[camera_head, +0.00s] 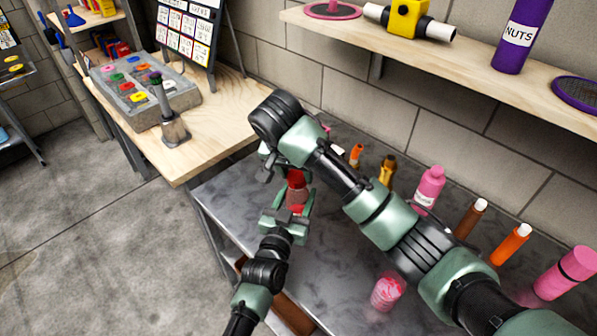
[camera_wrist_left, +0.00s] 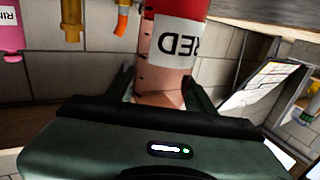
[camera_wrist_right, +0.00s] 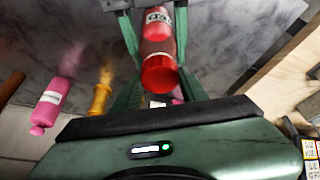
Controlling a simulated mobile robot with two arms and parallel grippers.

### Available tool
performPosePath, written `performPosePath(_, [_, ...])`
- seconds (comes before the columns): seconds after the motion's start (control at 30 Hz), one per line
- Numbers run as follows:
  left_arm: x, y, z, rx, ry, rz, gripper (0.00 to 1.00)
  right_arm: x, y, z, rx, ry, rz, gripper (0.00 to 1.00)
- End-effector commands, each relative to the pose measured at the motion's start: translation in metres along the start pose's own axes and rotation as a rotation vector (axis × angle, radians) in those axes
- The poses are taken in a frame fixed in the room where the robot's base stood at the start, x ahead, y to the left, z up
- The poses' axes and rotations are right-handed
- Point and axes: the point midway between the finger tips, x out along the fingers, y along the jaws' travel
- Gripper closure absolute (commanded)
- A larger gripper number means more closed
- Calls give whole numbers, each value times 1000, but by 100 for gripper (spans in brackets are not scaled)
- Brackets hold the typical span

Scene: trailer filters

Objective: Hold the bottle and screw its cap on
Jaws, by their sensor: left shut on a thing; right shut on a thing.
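The red bottle (camera_head: 297,196) is upright above the grey table, between my two grippers. Its white label reading RED (camera_wrist_left: 176,44) and clear, reddish lower part show in the left wrist view. My left gripper (camera_head: 287,212) is shut around the bottle from below in the head view. My right gripper (camera_head: 285,172) is shut on the red cap (camera_wrist_right: 158,74) at the bottle's top. In the right wrist view the cap end faces the camera, in line with the bottle. The fingers hide part of the joint, so I cannot tell how tightly the cap sits.
On the grey table (camera_head: 318,262) stand a pink bottle (camera_head: 430,186), a brown bottle (camera_head: 470,219), an orange bottle (camera_head: 511,244) and a pink cup-like item (camera_head: 387,291). A wooden shelf (camera_head: 470,75) hangs above. A wooden workbench (camera_head: 215,115) stands at left.

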Motion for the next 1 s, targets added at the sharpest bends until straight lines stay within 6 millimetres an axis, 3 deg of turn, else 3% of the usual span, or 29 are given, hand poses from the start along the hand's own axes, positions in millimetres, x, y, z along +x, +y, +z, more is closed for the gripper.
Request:
performPosePath(0.1, [0,0,0,1,-1,0,100,-1,-6,2,314,-17,130,94])
performPosePath(0.23, [0,0,1,0,-1,1,100,0,-5,-1,531,-16,221,94])
performPosePath(0.4, [0,0,1,0,-1,1,100,1,-4,-1,635,-13,265,94])
performPosePath(0.67, [0,1,1,-1,-1,1,100,1,-4,-2,639,-12,266,94])
performPosePath(0.7, [0,1,1,-1,-1,1,100,1,-4,-2,638,-11,266,52])
performPosePath(0.77, [0,0,1,-1,-1,1,100,1,-4,-2,638,-11,265,35])
performPosePath(1.0, [0,0,1,-1,-1,1,100,1,-4,-2,637,-12,265,35])
